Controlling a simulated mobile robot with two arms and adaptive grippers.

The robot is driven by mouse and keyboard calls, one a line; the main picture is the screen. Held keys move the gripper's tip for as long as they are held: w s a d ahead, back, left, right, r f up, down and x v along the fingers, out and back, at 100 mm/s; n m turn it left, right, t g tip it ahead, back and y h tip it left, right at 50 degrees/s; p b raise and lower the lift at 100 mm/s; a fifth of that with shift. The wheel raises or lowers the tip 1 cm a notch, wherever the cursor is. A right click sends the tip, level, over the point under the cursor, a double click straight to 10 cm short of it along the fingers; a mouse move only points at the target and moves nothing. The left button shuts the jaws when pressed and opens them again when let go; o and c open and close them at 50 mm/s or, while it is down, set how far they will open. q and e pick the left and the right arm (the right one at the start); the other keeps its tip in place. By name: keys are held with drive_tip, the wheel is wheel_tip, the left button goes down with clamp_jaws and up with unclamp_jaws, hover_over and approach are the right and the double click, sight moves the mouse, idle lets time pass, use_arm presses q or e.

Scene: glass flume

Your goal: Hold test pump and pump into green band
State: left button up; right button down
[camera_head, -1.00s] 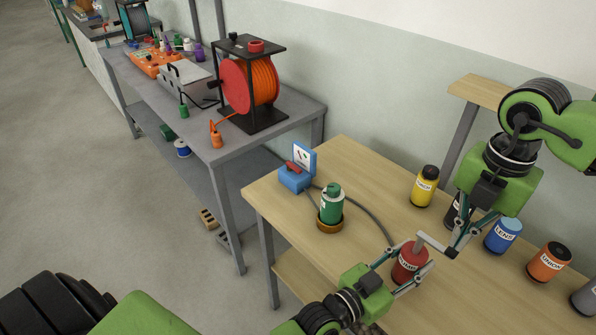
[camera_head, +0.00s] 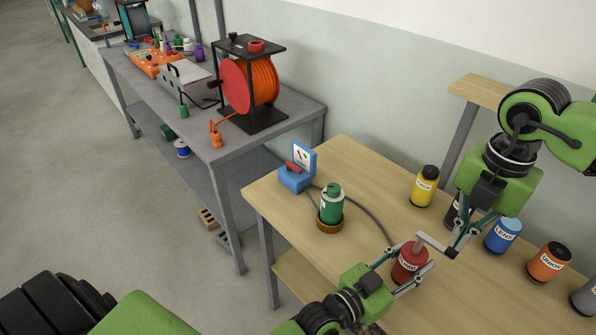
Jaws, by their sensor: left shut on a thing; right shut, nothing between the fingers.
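The test pump is a red cylinder (camera_head: 408,262) with a grey bar handle (camera_head: 431,243) on top. It stands at the front of the wooden table. My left gripper (camera_head: 411,272) comes in from below and is shut around the red body. My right gripper (camera_head: 455,250) reaches down from the upper right, its shut fingertips at the right end of the bar, with nothing between them. Whether they touch the bar, I cannot tell. A grey hose (camera_head: 372,217) runs from the pump towards a blue gauge box (camera_head: 298,171) with a white dial. The needle and any green band are too small to read.
A green bottle (camera_head: 330,205) stands in a brown ring base left of the pump. Yellow (camera_head: 424,187), blue (camera_head: 502,234) and orange (camera_head: 548,263) labelled jars line the table's right side. A dark jar is partly hidden behind my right gripper. A grey bench (camera_head: 297,110) with an orange reel stands behind left.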

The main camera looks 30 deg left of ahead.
sight(453, 251)
drive_tip(key=shift+f, duration=1.8)
drive_tip(key=shift+r, duration=1.9)
drive_tip(key=shift+f, duration=0.1)
idle(0.5)
idle(1.7)
idle(1.3)
idle(0.5)
